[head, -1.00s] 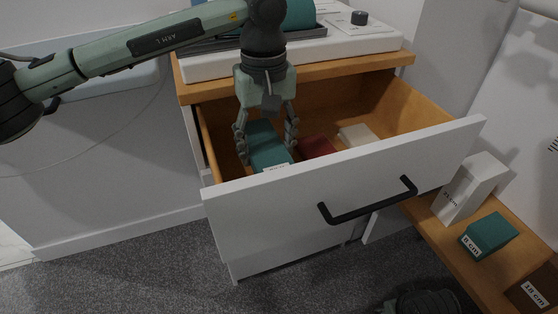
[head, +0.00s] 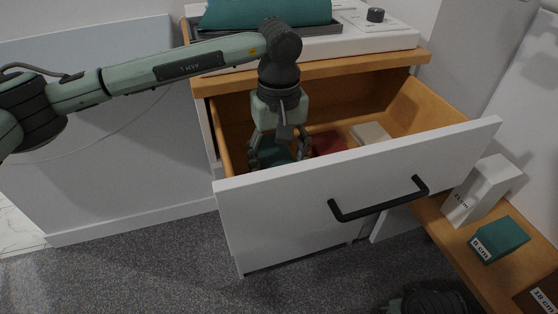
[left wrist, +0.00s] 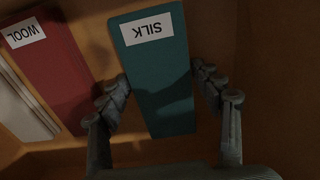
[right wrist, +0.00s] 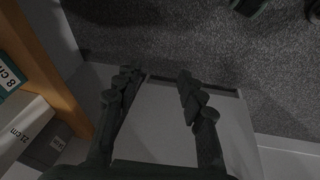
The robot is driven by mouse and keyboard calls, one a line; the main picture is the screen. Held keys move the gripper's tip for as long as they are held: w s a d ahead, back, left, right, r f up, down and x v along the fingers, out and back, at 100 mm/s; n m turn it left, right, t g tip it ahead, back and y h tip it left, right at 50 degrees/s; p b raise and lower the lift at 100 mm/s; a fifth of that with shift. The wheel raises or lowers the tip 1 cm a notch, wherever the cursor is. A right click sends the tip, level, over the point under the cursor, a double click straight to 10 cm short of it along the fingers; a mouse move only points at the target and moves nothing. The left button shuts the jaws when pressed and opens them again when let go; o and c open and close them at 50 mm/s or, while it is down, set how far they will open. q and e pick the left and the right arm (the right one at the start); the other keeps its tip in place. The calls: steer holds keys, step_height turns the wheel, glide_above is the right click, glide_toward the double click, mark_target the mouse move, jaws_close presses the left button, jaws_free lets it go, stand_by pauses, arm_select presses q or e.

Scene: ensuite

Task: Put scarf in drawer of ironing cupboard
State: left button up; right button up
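The ironing cupboard's drawer (head: 360,170) is pulled out. The teal scarf labelled SILK (left wrist: 160,80) lies on the drawer floor at the left side; in the head view it (head: 274,153) is mostly hidden by the drawer front and my gripper. My left gripper (head: 277,160) reaches down into the drawer. In the left wrist view its open fingers (left wrist: 160,82) stand on either side of the scarf, with a small gap at the right. My right gripper (right wrist: 155,75) is open and empty, low beside a white panel.
A red WOOL piece (left wrist: 60,65) and a pale piece (head: 370,132) lie in the drawer. A wooden shelf (head: 460,260) at right holds a white 21 cm box (head: 482,190) and a teal 8 cm box (head: 499,239).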

arm_select(q)
steer(key=shift+o, duration=0.9)
arm_select(e)
steer(key=shift+r, duration=0.1)
arm_select(q)
steer(key=shift+r, duration=0.25)
step_height(320, 180, up, 12)
steer(key=shift+b, duration=0.3)
arm_select(e)
steer(key=shift+s+d+r, duration=0.15)
steer(key=shift+s+r, duration=0.05)
steer(key=shift+r, duration=0.35)
arm_select(q)
steer(key=shift+f, duration=0.1)
arm_select(e)
steer(key=shift+f, duration=0.15)
steer(key=shift+w, duration=0.1)
steer(key=shift+c, duration=0.4)
